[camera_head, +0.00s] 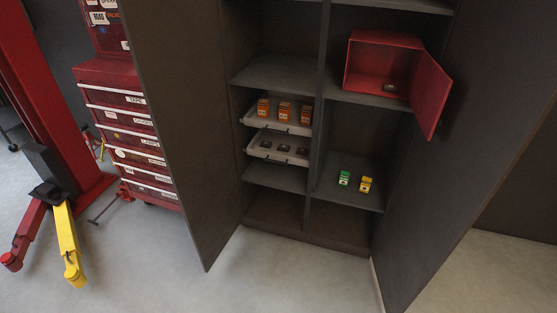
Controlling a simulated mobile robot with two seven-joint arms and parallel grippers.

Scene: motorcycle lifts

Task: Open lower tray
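The lower tray (262,147) is a light grey tray in the left column of the open dark cabinet. Several small dark items (284,149) lie in it. The upper tray (256,122) sits just above it and holds several orange boxes (285,110). Both trays' front edges show, and their backs are in shadow inside the cabinet. How far each is pulled out is hard to tell. Neither of my grippers is in view.
The cabinet doors stand open at left (180,120) and right (450,150). A red box (365,65) with its door open stands on the right shelf. Green (344,178) and yellow (365,184) items stand below. A red tool chest (125,120) and lift post (35,90) are at left. The floor in front is clear.

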